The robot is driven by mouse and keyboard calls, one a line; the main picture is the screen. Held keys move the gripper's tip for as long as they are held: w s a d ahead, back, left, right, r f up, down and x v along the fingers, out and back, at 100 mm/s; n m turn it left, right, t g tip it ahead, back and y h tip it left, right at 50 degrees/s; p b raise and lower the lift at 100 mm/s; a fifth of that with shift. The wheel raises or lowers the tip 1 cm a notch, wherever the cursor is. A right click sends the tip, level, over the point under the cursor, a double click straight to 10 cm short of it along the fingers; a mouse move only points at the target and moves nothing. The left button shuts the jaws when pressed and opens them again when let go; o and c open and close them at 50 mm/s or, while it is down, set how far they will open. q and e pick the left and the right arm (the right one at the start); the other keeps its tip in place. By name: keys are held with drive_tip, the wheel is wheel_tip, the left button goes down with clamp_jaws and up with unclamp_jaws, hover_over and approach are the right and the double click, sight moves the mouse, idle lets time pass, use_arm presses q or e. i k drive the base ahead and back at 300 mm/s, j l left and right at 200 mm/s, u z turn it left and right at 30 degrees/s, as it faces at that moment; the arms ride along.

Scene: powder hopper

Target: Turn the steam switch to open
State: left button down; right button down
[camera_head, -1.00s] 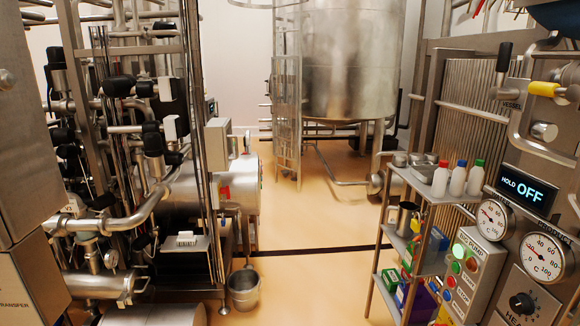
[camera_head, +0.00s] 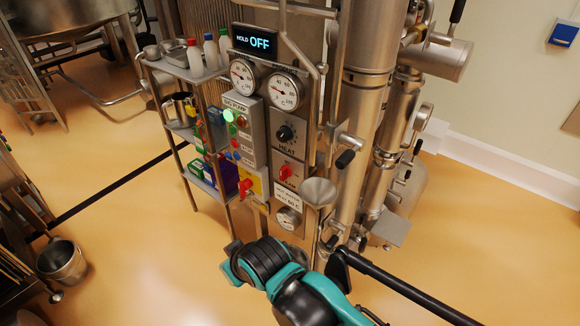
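A grey control panel (camera_head: 271,151) stands upright in the middle of the view. It carries a black HEAT knob (camera_head: 286,133) and below it a small red switch (camera_head: 286,172). A red rotary switch (camera_head: 245,186) on a yellow plate sits lower left of these. The lettering by the red switches is too small to read, so I cannot tell which is the steam switch or its position. A teal and black part of my arm shows at the bottom, in front of the panel's foot and apart from both switches. Neither gripper can be made out.
A HOLD OFF display (camera_head: 254,41) and two gauges (camera_head: 286,90) sit above the panel. A shelf (camera_head: 177,70) with bottles stands left of it. Steel pipes (camera_head: 366,110) and a funnel-like cup (camera_head: 319,191) are on the right. A bucket (camera_head: 62,262) stands on open floor at left.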

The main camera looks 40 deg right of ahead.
sight(285, 172)
drive_tip(key=z, duration=1.5)
